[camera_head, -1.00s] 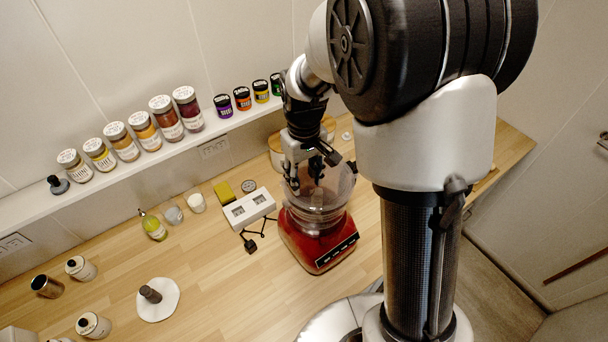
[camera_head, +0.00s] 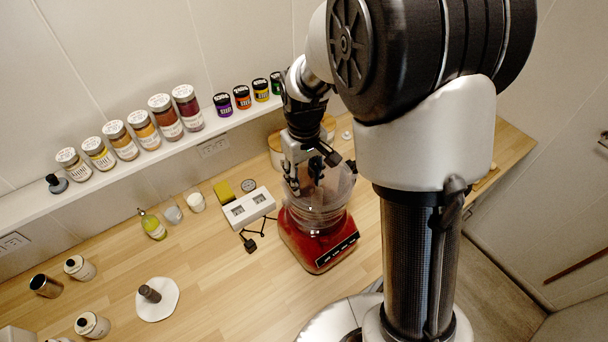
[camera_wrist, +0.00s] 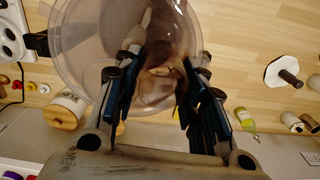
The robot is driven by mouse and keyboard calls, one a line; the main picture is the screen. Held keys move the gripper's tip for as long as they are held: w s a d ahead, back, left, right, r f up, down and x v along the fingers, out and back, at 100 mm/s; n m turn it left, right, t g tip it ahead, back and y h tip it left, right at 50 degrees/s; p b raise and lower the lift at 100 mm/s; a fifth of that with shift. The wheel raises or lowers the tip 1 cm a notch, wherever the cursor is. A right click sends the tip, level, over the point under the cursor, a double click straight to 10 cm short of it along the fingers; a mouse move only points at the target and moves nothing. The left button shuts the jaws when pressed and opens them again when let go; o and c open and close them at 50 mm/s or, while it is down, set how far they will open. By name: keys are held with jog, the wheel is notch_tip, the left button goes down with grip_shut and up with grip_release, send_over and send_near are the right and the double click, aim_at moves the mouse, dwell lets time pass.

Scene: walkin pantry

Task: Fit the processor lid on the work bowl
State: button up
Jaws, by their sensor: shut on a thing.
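The food processor has a red base (camera_head: 318,248) and a clear work bowl (camera_head: 318,218) and stands on the wooden counter. My gripper (camera_head: 305,182) is directly above the bowl, pointing down. In the wrist view my gripper (camera_wrist: 160,85) is shut on the brownish, see-through feed tube of the processor lid (camera_wrist: 78,62). The lid is a clear round disc that spreads to the left of the fingers. In the head view the lid (camera_head: 344,184) shows faintly at the bowl's top. I cannot tell whether it touches the rim or is seated.
A green bottle (camera_head: 152,225) is farther left. Jars line the wall shelf (camera_head: 130,168).

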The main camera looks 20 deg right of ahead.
jog(key=shift+f+b, duration=0.55)
jog(key=shift+f, duration=0.25)
jog(key=o, duration=1.3)
jog(key=shift+r, duration=0.1)
notch_tip(320, 180, up, 12)
jog(key=s+f+m+t+b, duration=0.1)
jog(key=s+f+t+b, duration=0.1)
jog(key=s+f+b, duration=0.5)
jog(key=s+f+m+t+b, duration=0.1)
jog(key=s+f+t+b, duration=0.1)
jog(key=s+f+b, duration=0.5)
jog(key=s+b, duration=0.5)
jog(key=s, duration=0.2)
jog(key=shift+f+m+t, duration=0.15)
jog(key=shift+m+t, duration=0.15)
jog(key=shift+t, duration=0.1)
